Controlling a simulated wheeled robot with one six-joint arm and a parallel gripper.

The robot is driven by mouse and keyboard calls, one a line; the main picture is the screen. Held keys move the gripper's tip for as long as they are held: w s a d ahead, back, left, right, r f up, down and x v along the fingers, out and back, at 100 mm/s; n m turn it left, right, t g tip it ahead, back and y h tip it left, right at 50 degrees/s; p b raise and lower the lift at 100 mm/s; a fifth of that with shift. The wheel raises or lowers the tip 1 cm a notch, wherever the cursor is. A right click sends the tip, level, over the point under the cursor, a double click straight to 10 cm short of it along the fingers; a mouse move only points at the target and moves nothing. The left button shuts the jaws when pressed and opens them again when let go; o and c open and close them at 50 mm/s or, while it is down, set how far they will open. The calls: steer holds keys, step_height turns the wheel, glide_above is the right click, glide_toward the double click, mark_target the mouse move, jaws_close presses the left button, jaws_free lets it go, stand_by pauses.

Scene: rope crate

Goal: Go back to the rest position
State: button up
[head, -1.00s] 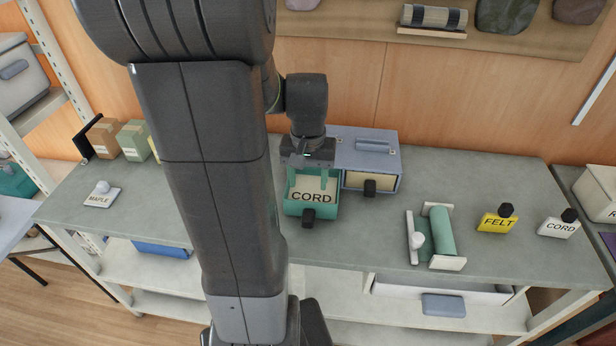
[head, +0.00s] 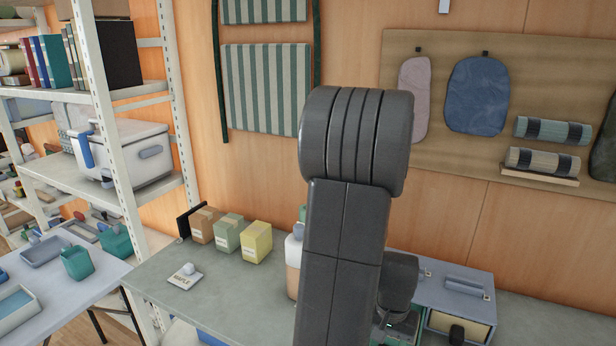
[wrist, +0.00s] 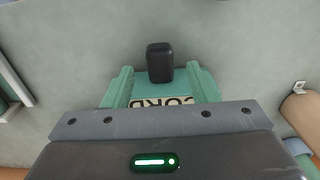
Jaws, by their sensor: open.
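My gripper (wrist: 159,70) is open, its two teal fingers spread above the teal crate marked CORD (wrist: 207,93) in the wrist view. The black knob (wrist: 160,62) on the crate's front shows between the fingers. The label is upside down and partly covered by my gripper. I cannot tell whether the fingers touch the crate. In the head view, my gripper is at the bottom edge, mostly hidden behind my own arm.
A blue-grey box (head: 455,288) with a black knob stands at right on the grey bench (head: 235,305). Several small cartons, one yellow (head: 257,242), stand behind a small label stand (head: 186,276). A white shelf rack (head: 113,120) rises at left. Fabric samples hang on the wall board (head: 430,45).

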steer(key=shift+f, duration=2)
steer(key=shift+w+r, duration=0.1)
steer(key=shift+w, duration=0.1)
